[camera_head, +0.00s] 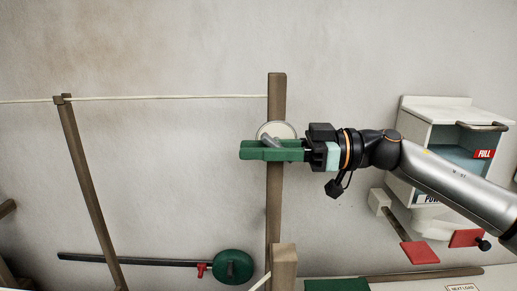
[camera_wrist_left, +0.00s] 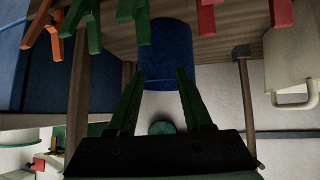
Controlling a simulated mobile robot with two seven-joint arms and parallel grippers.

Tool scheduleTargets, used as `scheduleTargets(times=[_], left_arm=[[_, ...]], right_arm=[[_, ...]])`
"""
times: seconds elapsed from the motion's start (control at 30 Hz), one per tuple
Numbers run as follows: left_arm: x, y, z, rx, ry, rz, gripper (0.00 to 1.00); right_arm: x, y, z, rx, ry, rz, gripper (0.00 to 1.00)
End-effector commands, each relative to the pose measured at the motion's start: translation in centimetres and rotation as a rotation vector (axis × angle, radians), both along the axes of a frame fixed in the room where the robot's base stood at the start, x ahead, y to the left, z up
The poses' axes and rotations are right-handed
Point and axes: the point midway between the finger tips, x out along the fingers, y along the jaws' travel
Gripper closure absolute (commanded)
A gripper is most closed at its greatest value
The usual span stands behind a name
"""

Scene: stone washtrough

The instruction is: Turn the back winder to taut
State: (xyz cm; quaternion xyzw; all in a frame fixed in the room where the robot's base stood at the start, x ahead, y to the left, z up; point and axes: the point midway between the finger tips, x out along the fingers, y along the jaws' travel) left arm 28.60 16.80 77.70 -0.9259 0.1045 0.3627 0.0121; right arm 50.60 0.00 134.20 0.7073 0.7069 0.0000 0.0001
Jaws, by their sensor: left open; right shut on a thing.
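The back winder (camera_head: 284,129), a pale round disc with a grey handle (camera_head: 267,139), sits on an upright wooden post (camera_head: 276,195). My right gripper (camera_head: 255,150) has green fingers, comes in from the right and is shut on the handle; the fingers hide part of it. A pale line (camera_head: 170,97) runs from this post past a second, leaning post (camera_head: 88,185) to the left edge. It looks nearly straight. My left gripper (camera_wrist_left: 160,74) shows only in the left wrist view, open, with nothing visible held between its green fingers.
A dark bar (camera_head: 140,261) with a round green part (camera_head: 233,267) and a red piece lies low on the left. A white box (camera_head: 445,113) marked FULL hangs at right. A blue cylinder (camera_wrist_left: 168,48) and several coloured pegs (camera_wrist_left: 90,28) lie beyond my left gripper.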

Motion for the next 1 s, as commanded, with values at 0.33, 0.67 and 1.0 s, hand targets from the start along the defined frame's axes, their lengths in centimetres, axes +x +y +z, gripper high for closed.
scheduleTargets(times=[0.33, 0.67, 1.0], left_arm=[[0.0, 0.02, 0.0, 0.001, 0.0, -0.001, 0.5], [0.01, 0.03, 0.01, 0.001, 0.0, -0.001, 0.5], [0.02, 0.03, 0.0, 0.001, 0.0, -0.001, 0.5]], right_arm=[[0.06, -0.07, 0.03, 0.0, 0.0, -0.002, 1.0], [0.03, -0.08, -0.07, -0.08, -0.004, -0.002, 1.0], [0.03, -0.23, -0.74, -0.323, -0.005, -0.002, 1.0]])
